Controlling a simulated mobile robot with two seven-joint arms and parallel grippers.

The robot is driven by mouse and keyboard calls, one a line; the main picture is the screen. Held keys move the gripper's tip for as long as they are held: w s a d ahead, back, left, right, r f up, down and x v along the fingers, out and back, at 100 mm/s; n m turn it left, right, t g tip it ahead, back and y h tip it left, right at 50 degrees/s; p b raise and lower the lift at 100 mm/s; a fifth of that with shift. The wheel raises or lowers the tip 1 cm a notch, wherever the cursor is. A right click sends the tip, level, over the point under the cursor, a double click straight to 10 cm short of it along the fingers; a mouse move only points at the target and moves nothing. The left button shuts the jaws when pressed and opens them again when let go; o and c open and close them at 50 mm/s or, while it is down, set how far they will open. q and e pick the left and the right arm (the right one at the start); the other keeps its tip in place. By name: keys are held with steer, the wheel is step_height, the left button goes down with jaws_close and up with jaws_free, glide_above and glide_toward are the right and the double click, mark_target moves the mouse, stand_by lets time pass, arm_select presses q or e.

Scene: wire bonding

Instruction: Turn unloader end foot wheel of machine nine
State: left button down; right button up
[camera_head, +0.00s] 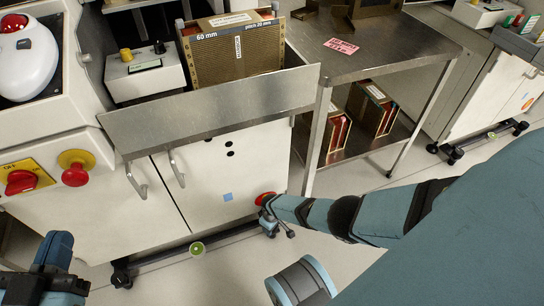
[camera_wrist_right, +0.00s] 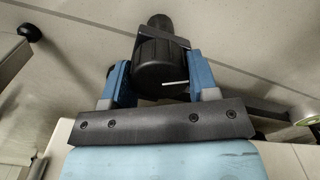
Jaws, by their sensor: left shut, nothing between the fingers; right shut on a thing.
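The machine's white cabinet (camera_head: 225,165) stands at the centre-left on a dark base rail (camera_head: 170,262). In the right wrist view, a black ribbed foot wheel (camera_wrist_right: 158,68) with a white line mark sits between the two blue fingers of my right gripper (camera_wrist_right: 163,80), which is shut on it. In the head view, my right gripper (camera_head: 272,221) is low at the cabinet's right corner and hides most of that wheel. My left gripper (camera_head: 57,250) is shut and empty at the lower left, apart from the machine. Another dark foot (camera_head: 121,276) shows at the rail's left end.
A steel table (camera_head: 385,45) with a lower shelf holding magazines (camera_head: 370,108) stands right of the cabinet. A green disc (camera_head: 197,248) is on the rail. A red emergency button (camera_head: 75,168) sticks out at the left. Another machine (camera_head: 490,95) stands farther right.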

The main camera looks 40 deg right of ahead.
steer(key=m, duration=0.3)
steer(key=shift+m, duration=0.4)
steer(key=m, duration=1)
steer(key=shift+p, duration=0.3)
arm_select(q)
steer(key=shift+s+d+f+n, duration=0.1)
steer(key=shift+s+n, duration=0.1)
steer(key=shift+n, duration=0.1)
arm_select(e)
steer(key=shift+m, duration=2)
steer(key=o, duration=0.9)
steer(key=shift+o, duration=0.2)
steer(key=shift+w, duration=0.1)
